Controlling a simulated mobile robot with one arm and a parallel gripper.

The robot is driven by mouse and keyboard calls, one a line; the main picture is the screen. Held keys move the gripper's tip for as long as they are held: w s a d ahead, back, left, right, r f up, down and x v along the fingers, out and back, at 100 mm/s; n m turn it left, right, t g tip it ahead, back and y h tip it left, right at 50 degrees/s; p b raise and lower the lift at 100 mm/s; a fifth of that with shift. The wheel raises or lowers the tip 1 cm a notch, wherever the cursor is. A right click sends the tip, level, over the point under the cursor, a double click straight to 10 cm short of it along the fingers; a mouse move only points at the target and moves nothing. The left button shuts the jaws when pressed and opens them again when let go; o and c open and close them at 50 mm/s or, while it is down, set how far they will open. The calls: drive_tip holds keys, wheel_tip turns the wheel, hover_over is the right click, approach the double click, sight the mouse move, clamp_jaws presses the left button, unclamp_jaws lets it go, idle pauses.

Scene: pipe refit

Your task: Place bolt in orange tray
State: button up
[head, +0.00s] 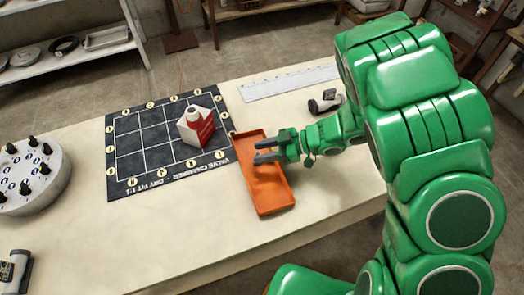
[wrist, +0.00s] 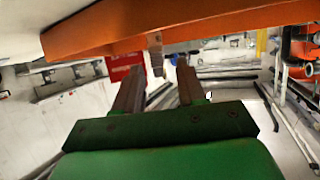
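The orange tray (head: 279,201) lies on the bench, just right of the black mat. My gripper (head: 254,152) reaches in from the right, with its fingers over the tray in the head view. The fingers are apart and open in the wrist view (wrist: 160,67). The tray's orange side (wrist: 215,22) crosses the top of the wrist view. A small brownish piece (wrist: 155,50), perhaps the bolt, shows just beyond the gap between the fingertips, apart from both. I cannot tell whether it touches the tray. No bolt can be made out in the head view.
A red and white block-like part (head: 196,127) stands on the black mat (head: 130,165). A white ruler (head: 290,82) and a dark device (head: 325,102) lie behind my gripper. A round grey stand (head: 30,180) is at far left.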

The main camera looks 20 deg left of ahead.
drive_tip(key=v, duration=1.1)
drive_tip(key=shift+d, duration=0.15)
drive_tip(key=shift+w, duration=0.1)
idle(0.4)
